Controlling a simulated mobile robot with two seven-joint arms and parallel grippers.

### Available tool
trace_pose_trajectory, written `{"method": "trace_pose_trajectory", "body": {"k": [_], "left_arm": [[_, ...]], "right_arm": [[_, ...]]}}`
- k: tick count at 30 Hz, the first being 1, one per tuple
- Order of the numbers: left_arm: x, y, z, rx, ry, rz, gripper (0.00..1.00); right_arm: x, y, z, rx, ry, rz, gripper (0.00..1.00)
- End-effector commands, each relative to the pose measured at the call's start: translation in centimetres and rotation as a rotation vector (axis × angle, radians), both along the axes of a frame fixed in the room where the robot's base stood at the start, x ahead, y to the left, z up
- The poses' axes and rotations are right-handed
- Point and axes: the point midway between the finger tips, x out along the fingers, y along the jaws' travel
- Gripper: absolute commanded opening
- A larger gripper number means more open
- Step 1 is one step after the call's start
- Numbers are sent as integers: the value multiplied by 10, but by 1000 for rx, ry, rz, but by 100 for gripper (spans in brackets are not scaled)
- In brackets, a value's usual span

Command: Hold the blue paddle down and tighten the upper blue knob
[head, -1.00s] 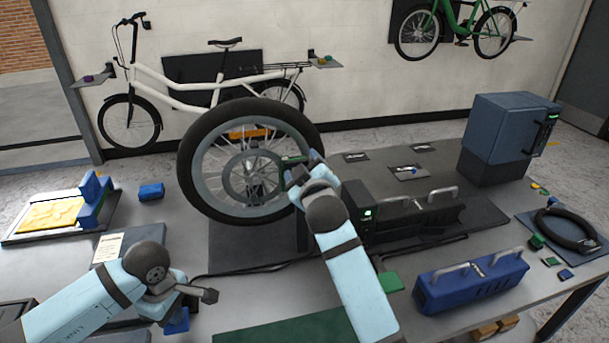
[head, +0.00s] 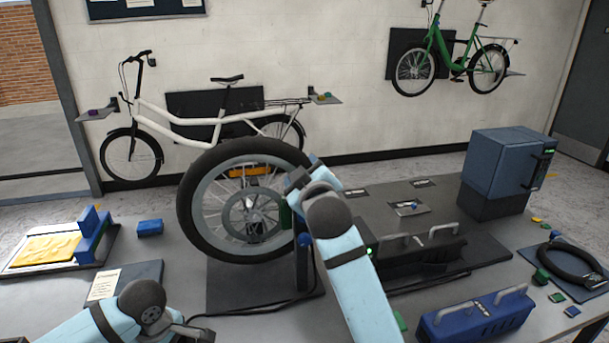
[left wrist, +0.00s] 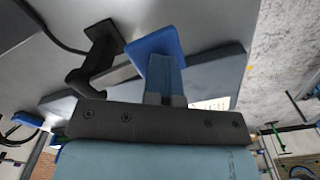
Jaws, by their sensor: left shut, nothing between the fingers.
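The blue paddle (left wrist: 155,45) shows in the left wrist view as a flat blue plate just beyond my left fingertips. My left gripper (left wrist: 166,98) is shut and empty at the paddle's narrow blue stem; contact is unclear. In the head view, that gripper (head: 205,334) is at the bottom edge and the paddle is out of frame. My right gripper (head: 303,177) is at the wheel's right side, by the top of a post; its jaw opening is unclear. I cannot make out the upper knob among the blue parts at the gripper.
An upright wheel (head: 187,205) stands left of the post. A dark unit with handles (head: 430,250) and a blue case (head: 478,318) lie to the right. A blue cabinet (head: 497,172) stands at the back right. A black cable (head: 260,304) crosses the table's middle.

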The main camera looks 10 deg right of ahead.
Motion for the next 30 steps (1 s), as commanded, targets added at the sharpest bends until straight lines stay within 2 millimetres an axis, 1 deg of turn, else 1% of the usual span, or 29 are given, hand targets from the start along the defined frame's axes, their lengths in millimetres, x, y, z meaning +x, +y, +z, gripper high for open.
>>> {"method": "trace_pose_trajectory", "body": {"k": [3, 22, 25, 30], "left_arm": [[1, 0, 11, 1, -3, 0, 0], [1, 0, 62, 1, -3, 0, 0], [1, 0, 66, 0, -1, 1, 0], [0, 0, 66, 0, 0, 1, 0]], "right_arm": [[0, 0, 5, 0, 0, 0, 61], [0, 0, 24, 0, 0, 0, 61], [0, 0, 25, 0, 0, 0, 61], [0, 0, 24, 0, 0, 0, 61]]}}
